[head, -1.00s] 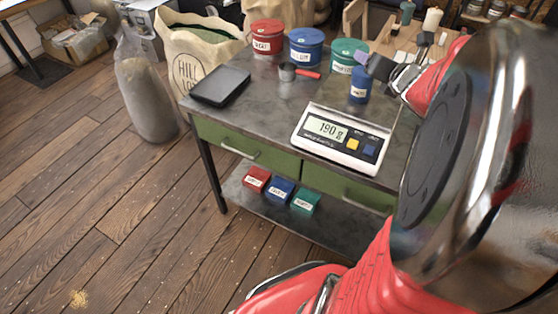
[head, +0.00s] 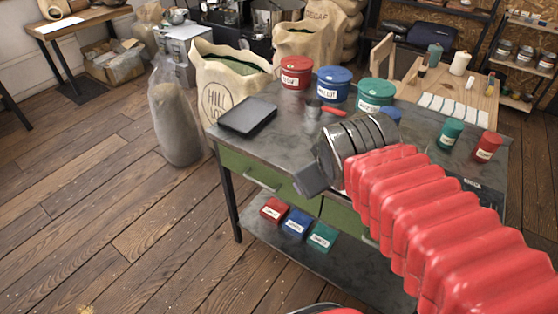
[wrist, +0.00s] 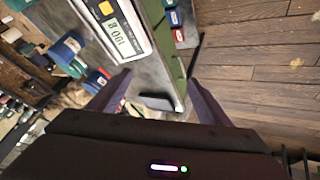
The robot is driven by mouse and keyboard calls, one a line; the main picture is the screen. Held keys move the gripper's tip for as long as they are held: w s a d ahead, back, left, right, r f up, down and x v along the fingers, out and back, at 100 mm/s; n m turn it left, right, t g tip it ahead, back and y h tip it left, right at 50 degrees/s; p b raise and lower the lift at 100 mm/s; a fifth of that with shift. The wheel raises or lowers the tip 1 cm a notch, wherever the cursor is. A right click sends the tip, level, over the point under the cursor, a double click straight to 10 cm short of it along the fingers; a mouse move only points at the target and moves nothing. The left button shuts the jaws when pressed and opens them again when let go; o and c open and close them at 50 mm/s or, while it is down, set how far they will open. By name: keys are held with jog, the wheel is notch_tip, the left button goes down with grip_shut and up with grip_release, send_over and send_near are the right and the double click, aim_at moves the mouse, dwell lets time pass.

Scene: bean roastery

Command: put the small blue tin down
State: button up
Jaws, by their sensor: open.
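The small blue tin (head: 392,115) stands on the metal bench (head: 290,135) beside the large green tin. In the head view only its top shows, the rest hidden behind my arm. A blue tin near the scale in the wrist view (wrist: 68,47) looks like the same one. My gripper (wrist: 158,88) is open with nothing between its fingers. It is apart from the small blue tin, over the front of the bench. In the head view one grey finger (head: 310,178) shows, and my arm hides much of the rest.
The scale (wrist: 118,28) shows in the wrist view. Large red (head: 296,73), blue (head: 333,84) and green (head: 375,95) tins line the back. A black tray (head: 248,116) lies left, with a red-handled scoop (head: 333,111) nearby. Small green (head: 450,134) and red (head: 487,147) tins stand right.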

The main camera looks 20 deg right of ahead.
jog(key=s+a+f+m+g+y, duration=0.1)
jog(key=s+a+m+y, duration=0.1)
jog(key=s+a, duration=0.3)
jog(key=shift+a+f+m, duration=0.3)
jog(key=shift+a, duration=0.5)
jog(key=shift+d, duration=0.1)
dwell(1.9)
